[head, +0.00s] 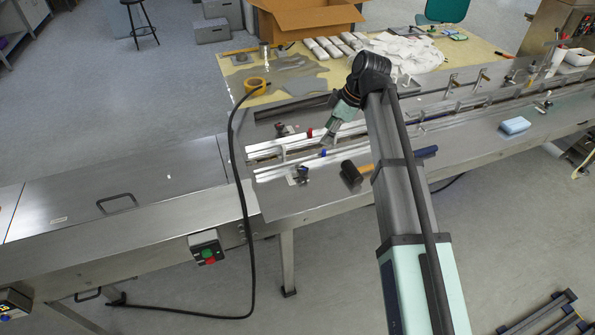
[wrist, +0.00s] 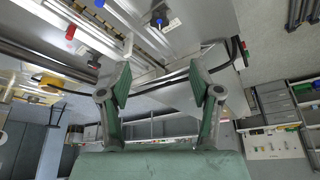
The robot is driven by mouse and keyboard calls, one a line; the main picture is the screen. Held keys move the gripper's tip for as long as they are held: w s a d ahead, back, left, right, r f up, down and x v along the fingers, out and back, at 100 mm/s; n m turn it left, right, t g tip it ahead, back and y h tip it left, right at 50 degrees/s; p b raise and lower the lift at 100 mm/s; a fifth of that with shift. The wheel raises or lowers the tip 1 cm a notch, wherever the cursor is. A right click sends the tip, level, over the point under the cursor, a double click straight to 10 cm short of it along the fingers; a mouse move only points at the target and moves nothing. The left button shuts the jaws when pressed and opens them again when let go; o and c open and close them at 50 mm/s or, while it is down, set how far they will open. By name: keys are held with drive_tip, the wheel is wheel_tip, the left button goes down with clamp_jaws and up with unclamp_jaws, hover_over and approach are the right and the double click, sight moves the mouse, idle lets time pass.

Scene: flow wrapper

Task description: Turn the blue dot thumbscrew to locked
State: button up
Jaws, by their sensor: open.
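A small dark thumbscrew with a blue face (wrist: 158,21) stands on the bare metal plate near the top of the wrist view. It seems to be the small dark fitting (head: 300,175) by the front guide rail in the head view, where its dot and turn position are too small to read. My gripper (wrist: 160,78) is open and empty, its two green-padded fingers apart, with the thumbscrew beyond the fingertips. In the head view my gripper (head: 328,138) hangs over the rails, up and right of that fitting, not touching it.
Two pale guide rails (head: 270,172) carry a red cap (head: 309,132) and a blue cap (head: 323,152). A black-headed mallet (head: 350,173) lies right of the fitting. A black cable (head: 243,190) loops over the left. A blue block (head: 515,125) lies farther right.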

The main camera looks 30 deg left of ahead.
sight(304, 169)
drive_tip(key=p+x, duration=0.4)
drive_tip(key=x, duration=1.3)
drive_tip(key=shift+w+p, duration=0.1)
drive_tip(key=shift+p, duration=0.2)
drive_tip(key=c, duration=1.1)
